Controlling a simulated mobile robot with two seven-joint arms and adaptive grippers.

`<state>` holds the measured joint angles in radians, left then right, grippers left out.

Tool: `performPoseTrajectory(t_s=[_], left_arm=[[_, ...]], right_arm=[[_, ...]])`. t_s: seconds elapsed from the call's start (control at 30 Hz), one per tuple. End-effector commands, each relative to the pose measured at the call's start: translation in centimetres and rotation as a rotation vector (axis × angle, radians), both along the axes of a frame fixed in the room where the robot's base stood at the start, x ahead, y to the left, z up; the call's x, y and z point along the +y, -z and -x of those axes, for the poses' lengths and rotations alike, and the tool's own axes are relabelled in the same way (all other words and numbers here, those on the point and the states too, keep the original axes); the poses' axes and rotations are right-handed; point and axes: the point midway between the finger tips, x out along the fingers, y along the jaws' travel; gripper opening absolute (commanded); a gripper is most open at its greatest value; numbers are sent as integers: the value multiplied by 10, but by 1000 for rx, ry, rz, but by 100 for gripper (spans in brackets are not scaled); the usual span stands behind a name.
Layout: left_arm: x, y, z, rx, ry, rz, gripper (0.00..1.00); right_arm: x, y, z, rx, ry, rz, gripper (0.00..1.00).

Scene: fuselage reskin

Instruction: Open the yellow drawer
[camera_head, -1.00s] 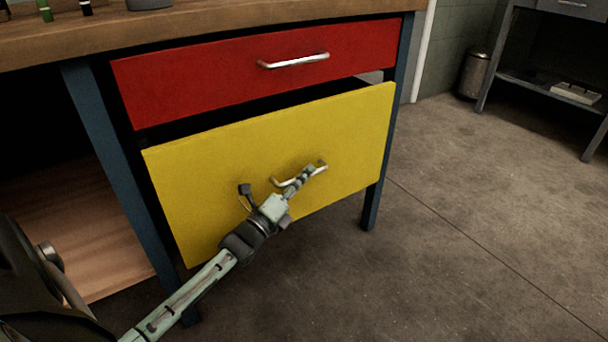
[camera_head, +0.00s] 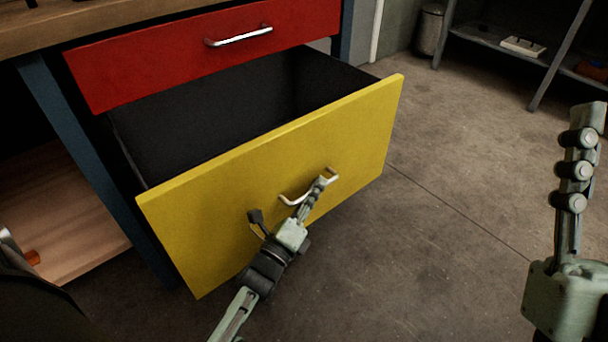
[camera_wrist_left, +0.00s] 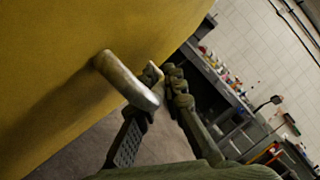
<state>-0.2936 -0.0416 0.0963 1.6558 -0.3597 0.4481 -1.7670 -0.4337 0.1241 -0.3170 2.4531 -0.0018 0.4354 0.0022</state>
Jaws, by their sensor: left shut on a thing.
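The yellow drawer (camera_head: 290,170) stands well out from the workbench, and its dark, empty-looking inside shows behind the front. Its metal handle (camera_head: 296,201) is on the middle of the yellow front. My left gripper (camera_head: 321,184) is shut on the right part of this handle. In the left wrist view the handle (camera_wrist_left: 125,80) runs into the left fingers (camera_wrist_left: 160,88), close to the yellow front. My right gripper (camera_head: 588,125) is raised at the right edge, away from the drawer; its finger shows side-on, so its opening is unclear.
A shut red drawer (camera_head: 205,55) with a metal handle sits above the yellow one, under the wooden bench top (camera_head: 110,22). A blue leg (camera_head: 85,150) stands at left. Open concrete floor (camera_head: 450,200) lies to the right. A grey shelf (camera_head: 490,48) and a bin (camera_head: 430,28) stand behind.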

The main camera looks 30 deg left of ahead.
Motion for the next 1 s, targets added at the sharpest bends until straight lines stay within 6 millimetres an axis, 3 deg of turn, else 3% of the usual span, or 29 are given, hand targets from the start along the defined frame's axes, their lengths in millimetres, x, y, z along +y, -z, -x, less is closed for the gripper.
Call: performPoseTrajectory(t_s=[0.53, 0.57, 0.63, 1.0], left_arm=[[-6, 1, 3, 0, -2, -1, 0], [-6, 1, 3, 0, -2, -1, 12], [-6, 1, 3, 1, -1, -1, 19], [-6, -6, 3, -1, 0, -1, 19]], right_arm=[[2, 2, -3, 23, -2, 8, 40], [2, 2, -3, 23, -2, 8, 40], [2, 2, -3, 23, -2, 8, 40], [1, 1, -2, 22, -2, 6, 40]])
